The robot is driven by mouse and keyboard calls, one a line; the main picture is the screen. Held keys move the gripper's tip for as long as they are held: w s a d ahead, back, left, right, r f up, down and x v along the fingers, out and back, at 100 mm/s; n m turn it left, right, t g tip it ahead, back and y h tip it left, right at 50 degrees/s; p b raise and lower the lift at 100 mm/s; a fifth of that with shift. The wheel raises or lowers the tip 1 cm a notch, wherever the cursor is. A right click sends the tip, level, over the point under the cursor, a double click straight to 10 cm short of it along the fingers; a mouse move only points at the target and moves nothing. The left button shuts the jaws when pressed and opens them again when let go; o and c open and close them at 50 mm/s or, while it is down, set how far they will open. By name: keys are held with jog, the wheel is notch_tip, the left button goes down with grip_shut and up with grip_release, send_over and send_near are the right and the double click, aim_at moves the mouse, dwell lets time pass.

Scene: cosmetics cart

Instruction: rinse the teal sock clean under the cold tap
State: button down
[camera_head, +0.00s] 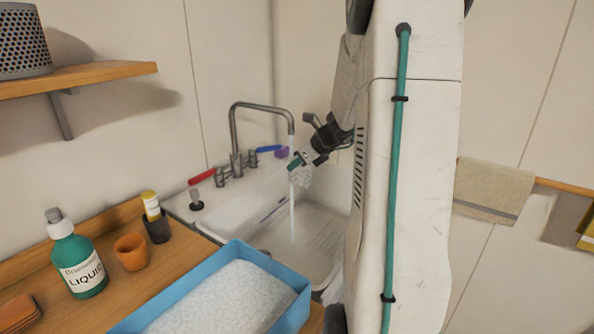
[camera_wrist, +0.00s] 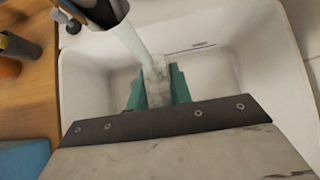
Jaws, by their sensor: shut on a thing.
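My gripper (camera_head: 303,159) is shut on the teal sock (camera_head: 294,164) and holds it above the white sink (camera_head: 330,221), just below the tap spout (camera_head: 291,128). Below the sock the stream (camera_head: 292,215) falls into the sink. The blue tap handle (camera_head: 268,149) is right of the spout's base, the red one (camera_head: 201,176) left.
A blue tray (camera_head: 284,268) of white foamy or grainy stuff stands on the wooden counter in front of the sink. A green bottle (camera_head: 79,262), an orange cup (camera_head: 130,250) and a dark holder (camera_head: 157,228) stand left. A beige towel (camera_head: 492,188) hangs right.

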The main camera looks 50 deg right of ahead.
jog(key=shift+s+d, duration=0.15)
jog(key=shift+s, duration=0.05)
jog(key=shift+w, duration=0.1)
jog(key=shift+w+a, duration=0.35)
jog(key=shift+a, duration=0.05)
jog(key=s+a, duration=0.5)
jog(key=a, duration=0.1)
dwell(0.9)
dwell(1.0)
jog(key=s+a+r, duration=0.3)
jog(key=a+r, duration=0.1)
jog(key=shift+s, duration=0.2)
dwell(0.4)
